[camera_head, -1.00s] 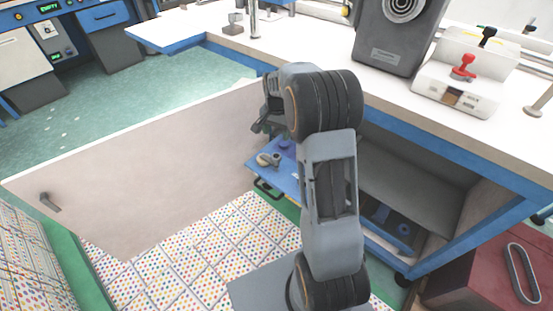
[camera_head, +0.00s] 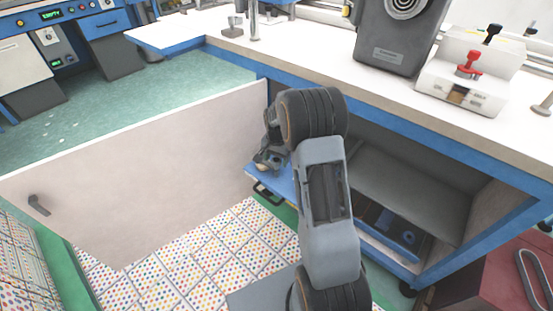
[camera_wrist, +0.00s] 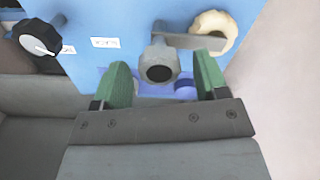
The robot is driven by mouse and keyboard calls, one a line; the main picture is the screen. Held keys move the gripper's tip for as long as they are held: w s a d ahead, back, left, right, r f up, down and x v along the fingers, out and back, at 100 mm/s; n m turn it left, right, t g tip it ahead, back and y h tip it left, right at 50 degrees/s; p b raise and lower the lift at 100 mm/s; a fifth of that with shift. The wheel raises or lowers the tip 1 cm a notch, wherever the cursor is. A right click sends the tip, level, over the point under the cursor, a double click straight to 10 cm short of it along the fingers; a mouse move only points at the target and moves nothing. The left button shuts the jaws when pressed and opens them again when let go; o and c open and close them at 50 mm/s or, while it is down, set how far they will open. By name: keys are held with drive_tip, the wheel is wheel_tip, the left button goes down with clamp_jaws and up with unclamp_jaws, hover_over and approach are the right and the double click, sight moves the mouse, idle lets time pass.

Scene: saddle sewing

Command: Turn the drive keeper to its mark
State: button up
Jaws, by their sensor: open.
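My gripper (camera_wrist: 162,75) is open, with one green-padded finger on each side of a grey knob-like piece (camera_wrist: 159,64) on a blue panel (camera_wrist: 88,68). This piece looks like the drive keeper, but I cannot read the labels. A flat grey bar (camera_wrist: 190,41) extends right from it, across a cream round knob (camera_wrist: 213,23). I cannot tell whether the fingers touch the grey piece. In the head view my gripper (camera_head: 268,163) is low over the blue pull-out panel (camera_head: 278,184) and hides most of the fittings there. No mark is clear.
A black-and-white dial (camera_wrist: 40,38) and a small white label (camera_wrist: 105,43) are on the panel. The open cabinet door (camera_head: 140,170) stands close on the left. The blue-edged bench (camera_head: 390,115) overhangs on the right.

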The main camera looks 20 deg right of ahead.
clamp_jaws()
idle(0.6)
